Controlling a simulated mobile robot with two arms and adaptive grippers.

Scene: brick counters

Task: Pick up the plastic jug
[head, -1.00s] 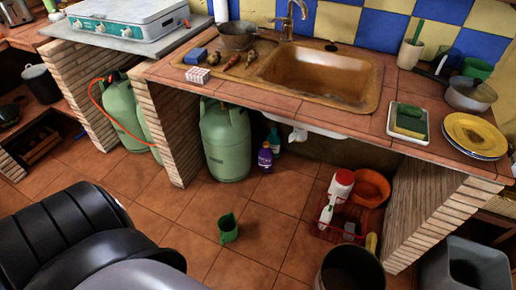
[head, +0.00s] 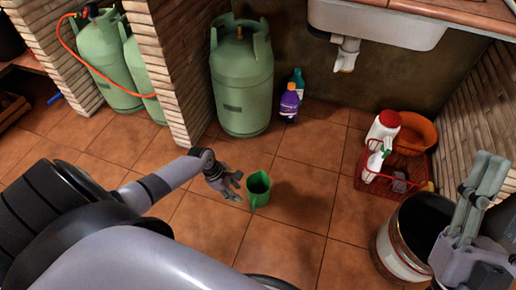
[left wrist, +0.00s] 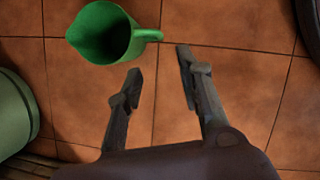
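The plastic jug (head: 258,189) is green and stands upright on the tiled floor in the head view. In the left wrist view the jug (left wrist: 100,36) shows from above, its handle pointing right. My left gripper (head: 236,185) is just left of the jug in the head view, apart from it. In the left wrist view my left gripper (left wrist: 160,63) has its fingers spread with only floor between them, and the handle lies just beyond the fingertips. My right gripper (head: 484,165) is at the right edge, far from the jug; its finger opening is unclear.
A green gas cylinder (head: 241,85) stands behind the jug, with purple (head: 289,102) and teal bottles beside it. A brick pillar (head: 172,70) stands behind. Floor around the jug is clear.

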